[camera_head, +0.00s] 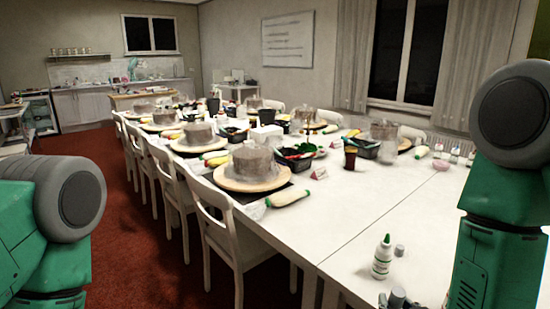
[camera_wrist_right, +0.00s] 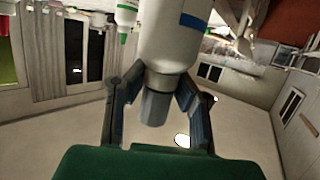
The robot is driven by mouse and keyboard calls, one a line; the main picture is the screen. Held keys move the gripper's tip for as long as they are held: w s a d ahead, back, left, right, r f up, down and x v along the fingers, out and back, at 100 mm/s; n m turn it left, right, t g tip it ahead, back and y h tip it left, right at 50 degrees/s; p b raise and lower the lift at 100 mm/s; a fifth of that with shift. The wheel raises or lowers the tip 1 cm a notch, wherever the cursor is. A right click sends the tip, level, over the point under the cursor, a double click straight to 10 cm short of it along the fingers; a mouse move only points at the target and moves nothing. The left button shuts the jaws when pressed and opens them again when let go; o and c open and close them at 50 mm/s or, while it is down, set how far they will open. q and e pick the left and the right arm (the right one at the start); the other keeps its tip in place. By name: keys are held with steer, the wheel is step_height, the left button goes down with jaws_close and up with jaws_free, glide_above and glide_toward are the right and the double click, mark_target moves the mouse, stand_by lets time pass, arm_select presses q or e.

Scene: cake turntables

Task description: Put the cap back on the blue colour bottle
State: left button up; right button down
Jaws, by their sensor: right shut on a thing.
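In the right wrist view a white bottle (camera_wrist_right: 175,45) with a blue label band fills the top middle, its neck end towards me. A dull grey-blue cap (camera_wrist_right: 155,107) is at that end, between the fingers of my right gripper (camera_wrist_right: 158,88), which is shut on it. I cannot tell how firmly cap and bottle are seated together. In the head view only part of my right gripper (camera_head: 396,299) shows at the bottom edge, and the blue-banded bottle is not clear there. My left gripper is out of view; only my left arm shows.
A white bottle with a green tip (camera_head: 382,258) stands upright close beyond my right gripper, with a small grey cylinder (camera_head: 399,250) beside it. The white table (camera_head: 360,222) is clear around them. Cake turntables (camera_head: 223,182), tubs and chairs (camera_head: 225,235) lie further left.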

steer(key=s+a+f+n+g+y, duration=0.1)
steer(key=a+n+y, duration=0.3)
steer(key=a, duration=0.4)
steer(key=s+a+f+n+g+y, duration=0.1)
steer(key=a+n+y, duration=0.3)
steer(key=a, duration=0.5)
steer(key=shift+g+y, duration=0.7)
steer(key=shift+d, duration=0.1)
